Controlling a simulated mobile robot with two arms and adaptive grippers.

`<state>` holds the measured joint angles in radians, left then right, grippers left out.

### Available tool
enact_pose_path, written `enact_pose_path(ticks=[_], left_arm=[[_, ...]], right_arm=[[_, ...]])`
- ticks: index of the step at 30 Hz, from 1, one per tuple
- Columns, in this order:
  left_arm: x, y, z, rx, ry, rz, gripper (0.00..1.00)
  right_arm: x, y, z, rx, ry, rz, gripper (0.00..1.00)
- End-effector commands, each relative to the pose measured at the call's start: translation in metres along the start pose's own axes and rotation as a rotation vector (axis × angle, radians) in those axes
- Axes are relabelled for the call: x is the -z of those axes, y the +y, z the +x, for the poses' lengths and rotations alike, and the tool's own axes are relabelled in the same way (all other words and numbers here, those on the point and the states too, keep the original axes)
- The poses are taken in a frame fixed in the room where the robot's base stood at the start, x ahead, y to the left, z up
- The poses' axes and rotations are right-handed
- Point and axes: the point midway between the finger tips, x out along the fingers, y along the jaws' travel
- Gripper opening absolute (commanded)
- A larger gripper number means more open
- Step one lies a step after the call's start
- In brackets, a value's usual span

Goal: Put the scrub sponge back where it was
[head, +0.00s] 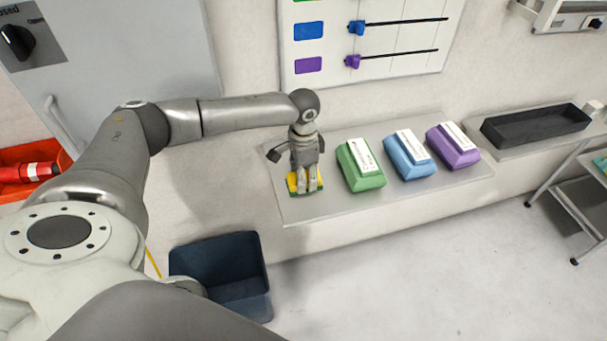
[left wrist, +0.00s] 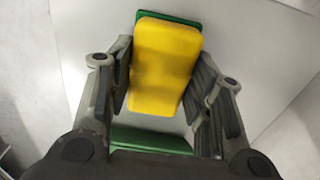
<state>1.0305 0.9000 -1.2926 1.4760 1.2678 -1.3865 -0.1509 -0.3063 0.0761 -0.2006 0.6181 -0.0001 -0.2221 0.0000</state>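The scrub sponge is a yellow block (left wrist: 165,62) with green (left wrist: 150,140) showing beyond its two ends. In the head view the sponge (head: 292,184) is at the left end of the wall shelf, partly hidden by my left gripper (head: 307,186). That gripper points down at it. In the left wrist view the fingers of my left gripper (left wrist: 163,95) stand apart on either side of the yellow block, with a slight gap at the right. I cannot tell whether the green is the sponge's pad or something under it. My right gripper is not in view.
On the shelf (head: 420,193), a green pack (head: 362,178), a blue pack (head: 410,169) and a purple pack (head: 466,159) stand right of the sponge. A black tray (head: 500,142) is farther right. A dark blue bin (head: 252,256) stands below left. A slider board (head: 400,62) hangs above.

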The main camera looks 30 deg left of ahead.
Motion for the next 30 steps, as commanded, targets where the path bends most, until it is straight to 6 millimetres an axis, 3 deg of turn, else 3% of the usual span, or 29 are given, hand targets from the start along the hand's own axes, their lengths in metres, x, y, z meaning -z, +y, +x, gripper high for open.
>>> enact_pose_path(ticks=[4, 17, 30], left_arm=[[0.000, 0.000, 0.000, 0.000, 0.000, 0.000, 0.67], [0.001, -0.001, -0.009, 0.001, 0.003, -0.001, 0.67], [0.000, 0.000, -0.095, 0.002, 0.003, 0.000, 0.67]], right_arm=[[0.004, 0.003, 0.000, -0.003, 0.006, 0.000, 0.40], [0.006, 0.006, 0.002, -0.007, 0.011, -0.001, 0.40], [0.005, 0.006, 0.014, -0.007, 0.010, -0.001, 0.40]])
